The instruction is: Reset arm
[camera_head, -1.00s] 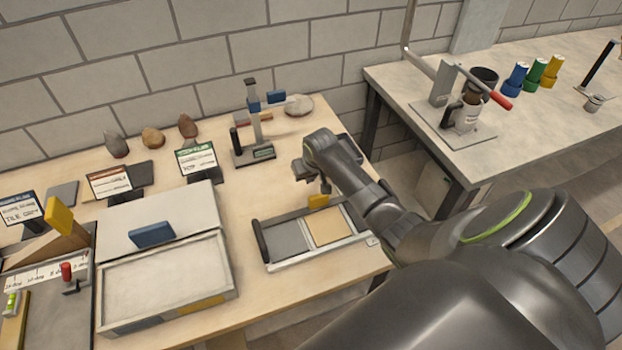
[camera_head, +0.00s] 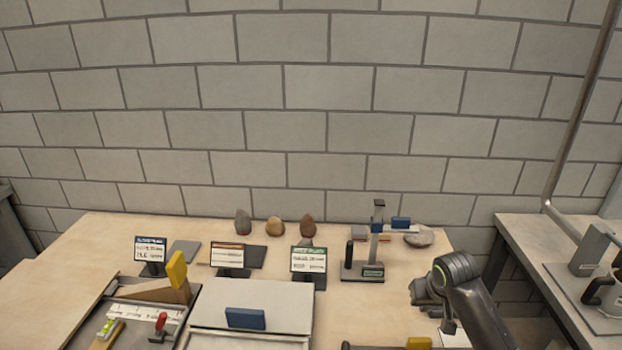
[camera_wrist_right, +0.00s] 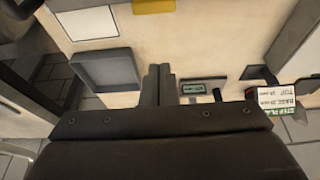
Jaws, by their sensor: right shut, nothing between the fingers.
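My right gripper (camera_head: 449,327) hangs from the dark arm at the lower right of the head view, over the right part of the wooden table. In the right wrist view its two fingers (camera_wrist_right: 158,85) are together with nothing between them. There they appear between a grey tray (camera_wrist_right: 105,70) and the small stand (camera_wrist_right: 193,89) with a green label. That stand (camera_head: 376,245) is left of and behind the gripper in the head view. My left gripper is not in view.
A second table (camera_head: 530,255) stands at the right, with a gap between. A block wall (camera_head: 280,120) closes the back.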

